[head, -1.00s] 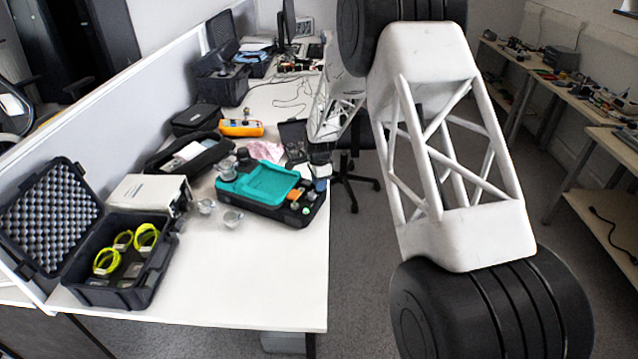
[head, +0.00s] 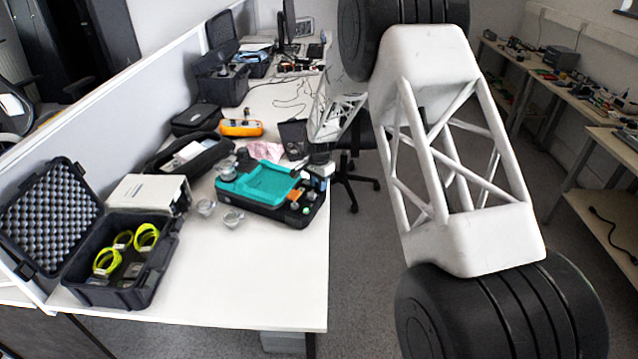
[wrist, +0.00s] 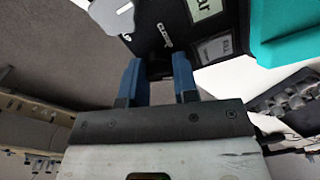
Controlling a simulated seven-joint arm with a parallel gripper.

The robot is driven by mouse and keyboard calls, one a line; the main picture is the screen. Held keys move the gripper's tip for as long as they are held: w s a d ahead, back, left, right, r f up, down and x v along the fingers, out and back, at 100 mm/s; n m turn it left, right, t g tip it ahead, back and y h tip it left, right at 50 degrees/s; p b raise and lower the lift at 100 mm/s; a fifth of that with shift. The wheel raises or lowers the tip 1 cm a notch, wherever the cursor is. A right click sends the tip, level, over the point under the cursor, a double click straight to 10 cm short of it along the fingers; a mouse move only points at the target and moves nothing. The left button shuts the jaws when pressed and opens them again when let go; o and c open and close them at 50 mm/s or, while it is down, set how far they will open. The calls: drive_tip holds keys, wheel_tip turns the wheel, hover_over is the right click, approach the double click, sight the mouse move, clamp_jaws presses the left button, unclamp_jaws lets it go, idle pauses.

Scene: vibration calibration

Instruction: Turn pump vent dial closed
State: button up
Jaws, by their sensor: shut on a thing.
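The pump is a black case with a teal top (head: 262,184) on the white table in the head view. Its teal part also shows in the wrist view (wrist: 288,30), beside a dark panel with white labels (wrist: 208,12). My gripper (wrist: 160,64) has its two blue fingers shut around a small dark piece at the panel's edge, apparently the vent dial (wrist: 158,68). The dial is mostly hidden between the fingers, and its angle is unclear. In the head view my gripper (head: 317,176) is small, at the pump's right end.
An open black case (head: 118,262) with yellow-green rings stands at the front left, next to a white box (head: 150,193). A yellow-orange device (head: 241,128) lies behind.

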drive_tip(key=n, duration=0.6)
drive_tip(key=shift+n, duration=0.3)
drive_tip(key=n, duration=0.5)
drive_tip(key=shift+n, duration=0.3)
drive_tip(key=o, duration=0.6)
drive_tip(key=shift+o, duration=0.2)
drive_tip(key=shift+r, duration=0.1)
wheel_tip(320, 180, up, 7)
drive_tip(key=shift+r, duration=0.3)
drive_tip(key=shift+r, duration=0.1)
